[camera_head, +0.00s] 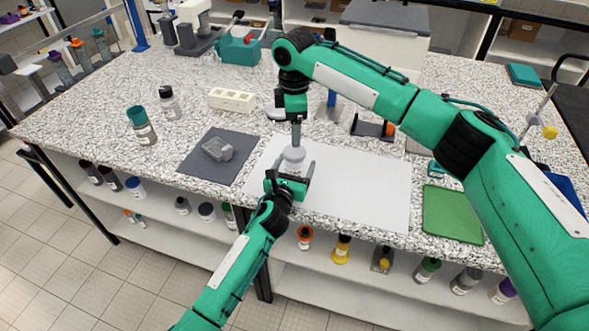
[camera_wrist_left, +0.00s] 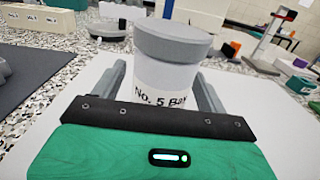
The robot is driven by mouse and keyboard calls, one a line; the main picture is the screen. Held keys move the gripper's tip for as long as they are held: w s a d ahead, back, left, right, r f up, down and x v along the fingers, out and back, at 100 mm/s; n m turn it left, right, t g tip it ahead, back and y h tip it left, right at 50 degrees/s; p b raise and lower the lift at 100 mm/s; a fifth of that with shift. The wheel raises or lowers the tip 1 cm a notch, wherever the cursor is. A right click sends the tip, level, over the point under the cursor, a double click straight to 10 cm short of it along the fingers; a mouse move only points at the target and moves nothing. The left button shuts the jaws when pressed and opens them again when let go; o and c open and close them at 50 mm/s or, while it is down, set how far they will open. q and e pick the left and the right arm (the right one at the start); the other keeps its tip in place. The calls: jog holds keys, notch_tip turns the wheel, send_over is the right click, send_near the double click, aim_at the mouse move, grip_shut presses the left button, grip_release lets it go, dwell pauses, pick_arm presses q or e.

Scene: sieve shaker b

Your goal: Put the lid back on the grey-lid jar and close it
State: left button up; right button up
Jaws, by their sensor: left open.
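The jar (camera_head: 293,166) stands upright on the white sheet; its label reads "No. 5 Ba…" in the left wrist view (camera_wrist_left: 165,82). The grey lid (camera_wrist_left: 172,40) sits on top of the jar's mouth and looks level; whether it is tightened cannot be told. My left gripper (camera_head: 290,183) is open, with one finger on each side of the jar's lower body. My right gripper (camera_head: 296,143) points straight down from above at the jar's top.
A dark mat (camera_head: 195,163) with a grey block-like object (camera_head: 217,149) lies left of the jar. A teal-capped bottle (camera_head: 141,126), a clear bottle (camera_head: 169,103) and a white rack (camera_head: 231,99) stand behind it. A green mat (camera_head: 452,214) lies right. The white sheet (camera_head: 370,190) is clear right of the jar.

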pick_arm(q)
jog(key=shift+w+d, duration=0.25)
jog(key=shift+w, duration=0.4)
jog(key=shift+c, duration=0.2)
grip_shut()
pick_arm(e)
jog(key=n, duration=2.2)
jog(key=shift+n, duration=0.3)
